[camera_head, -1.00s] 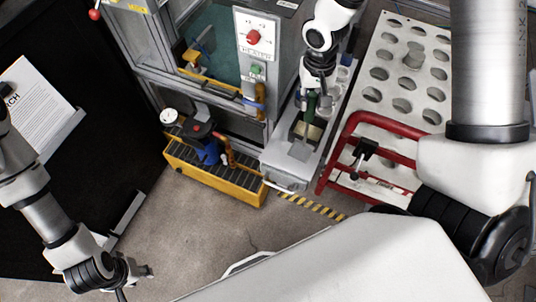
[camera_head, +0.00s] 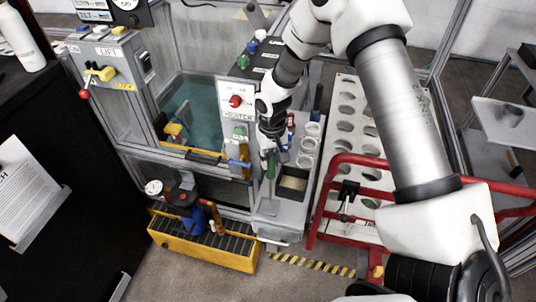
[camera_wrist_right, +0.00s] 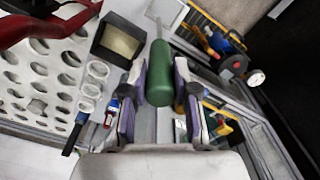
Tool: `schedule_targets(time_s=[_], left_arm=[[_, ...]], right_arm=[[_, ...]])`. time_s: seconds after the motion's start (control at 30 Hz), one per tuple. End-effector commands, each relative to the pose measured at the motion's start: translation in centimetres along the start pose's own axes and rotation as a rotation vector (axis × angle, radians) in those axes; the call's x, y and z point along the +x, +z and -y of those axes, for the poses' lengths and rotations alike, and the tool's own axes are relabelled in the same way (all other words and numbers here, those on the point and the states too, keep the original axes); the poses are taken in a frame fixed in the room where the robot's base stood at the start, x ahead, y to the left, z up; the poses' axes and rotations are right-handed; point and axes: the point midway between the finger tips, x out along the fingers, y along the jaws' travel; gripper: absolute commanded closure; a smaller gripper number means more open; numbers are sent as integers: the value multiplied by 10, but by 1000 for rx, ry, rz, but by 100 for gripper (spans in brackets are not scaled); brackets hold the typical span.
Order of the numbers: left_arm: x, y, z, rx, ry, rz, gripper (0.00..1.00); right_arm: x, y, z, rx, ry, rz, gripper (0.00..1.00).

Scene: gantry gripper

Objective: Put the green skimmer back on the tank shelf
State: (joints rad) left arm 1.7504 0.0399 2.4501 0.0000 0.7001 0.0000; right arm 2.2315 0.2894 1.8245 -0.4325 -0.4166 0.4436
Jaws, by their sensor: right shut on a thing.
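My right gripper (camera_head: 270,153) is shut on the green skimmer (camera_head: 271,166) by its thick green handle, which hangs down over the grey shelf (camera_head: 279,222) beside the tank. In the right wrist view the handle (camera_wrist_right: 159,72) lies between the two fingers, and a thin rod runs from it toward a pale square head (camera_wrist_right: 167,14). The handle is just left of an open dark bin (camera_head: 293,184) in the head view. I cannot tell whether the skimmer's head touches the shelf. The tank (camera_head: 195,112) with greenish water stands to the left. My left gripper is out of view.
White rings (camera_head: 307,145) sit on the shelf behind the bin. A red rail (camera_head: 345,158) and a white panel with holes (camera_head: 347,112) stand close on the right. A yellow crate (camera_head: 205,243) is at the front left. The heater box (camera_head: 236,102) stands behind the gripper.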

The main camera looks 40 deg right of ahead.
Motion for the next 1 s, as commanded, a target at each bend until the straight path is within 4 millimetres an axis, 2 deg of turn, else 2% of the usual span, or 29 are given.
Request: schedule_targets(time_s=[0.03,0.1,0.2,0.4,0.73,0.77,0.8,1.0], left_arm=[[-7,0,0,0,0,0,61],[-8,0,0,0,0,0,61],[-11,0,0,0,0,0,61],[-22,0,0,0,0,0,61],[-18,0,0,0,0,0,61],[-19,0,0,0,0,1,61],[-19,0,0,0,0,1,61],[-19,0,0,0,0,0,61]], right_arm=[[-1,-14,-2,2,0,-2,100],[2,-27,-3,1,0,-1,100],[7,-34,-4,0,0,3,100],[36,-34,-4,-1,0,2,100],[43,-34,-4,-1,0,0,100],[42,-34,-4,-1,0,0,61],[42,-34,-4,-1,0,1,47],[42,-34,-4,-1,0,1,46]])
